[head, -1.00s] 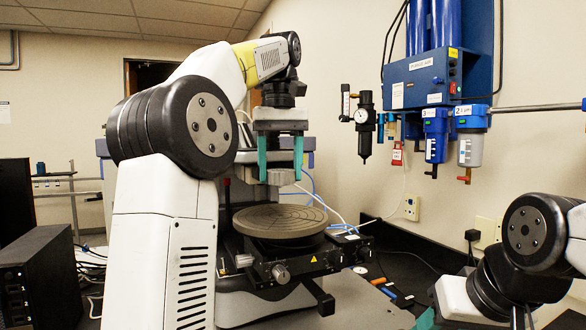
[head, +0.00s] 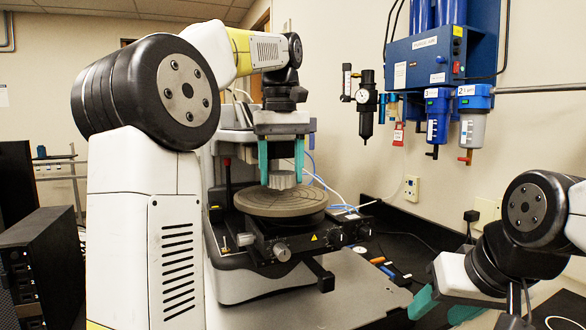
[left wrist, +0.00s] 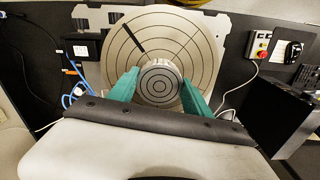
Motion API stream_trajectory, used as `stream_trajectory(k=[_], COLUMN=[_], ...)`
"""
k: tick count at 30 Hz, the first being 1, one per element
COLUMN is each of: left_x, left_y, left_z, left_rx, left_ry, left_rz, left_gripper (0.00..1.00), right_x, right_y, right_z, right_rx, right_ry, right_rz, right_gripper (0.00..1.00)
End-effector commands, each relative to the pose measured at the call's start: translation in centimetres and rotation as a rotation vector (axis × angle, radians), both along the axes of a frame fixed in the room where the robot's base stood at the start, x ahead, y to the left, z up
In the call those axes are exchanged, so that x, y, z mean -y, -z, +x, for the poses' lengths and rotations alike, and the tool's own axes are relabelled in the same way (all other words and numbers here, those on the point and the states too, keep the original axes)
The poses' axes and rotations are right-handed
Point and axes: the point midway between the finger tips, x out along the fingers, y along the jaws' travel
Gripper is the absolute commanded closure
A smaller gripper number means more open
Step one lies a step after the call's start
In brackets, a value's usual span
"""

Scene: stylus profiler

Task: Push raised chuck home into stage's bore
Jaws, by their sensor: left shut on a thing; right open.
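The chuck (head: 283,180) is a small grey fluted cylinder with concentric grooves on its top face. It sits between the teal fingers of my left gripper (head: 282,170), which is shut on it over the middle of the stage's broad round plate (head: 255,202). In the left wrist view the chuck (left wrist: 159,84) lies between both fingertips, near the centre of the ringed plate (left wrist: 197,45). The bore is hidden under the chuck, and I cannot tell whether the chuck touches its edge. My right gripper (head: 446,306) is open and empty at the lower right.
The black stage base with knobs (head: 300,243) stands below the plate. The profiler's upright (head: 238,150) is close behind my left gripper. Small tools (head: 385,268) lie to the right on the dark bench. Blue filters (head: 437,115) hang on the wall.

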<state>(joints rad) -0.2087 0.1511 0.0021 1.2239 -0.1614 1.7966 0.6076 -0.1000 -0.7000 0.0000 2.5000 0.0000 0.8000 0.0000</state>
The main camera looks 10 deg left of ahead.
Motion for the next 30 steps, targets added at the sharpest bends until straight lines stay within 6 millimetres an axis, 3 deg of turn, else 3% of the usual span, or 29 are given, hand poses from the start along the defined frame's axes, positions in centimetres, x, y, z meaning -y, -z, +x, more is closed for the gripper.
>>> stream_trajectory(k=[30], left_x=[0.01], left_y=[0.7], left_z=[-0.04], left_rx=[-0.001], left_ry=[0.0], left_rz=[0.0], left_gripper=[1.0], right_x=[0.0], right_y=[0.0], right_z=[0.0], right_rx=[0.0], right_ry=[0.0], right_rz=[0.0], right_gripper=[0.49])
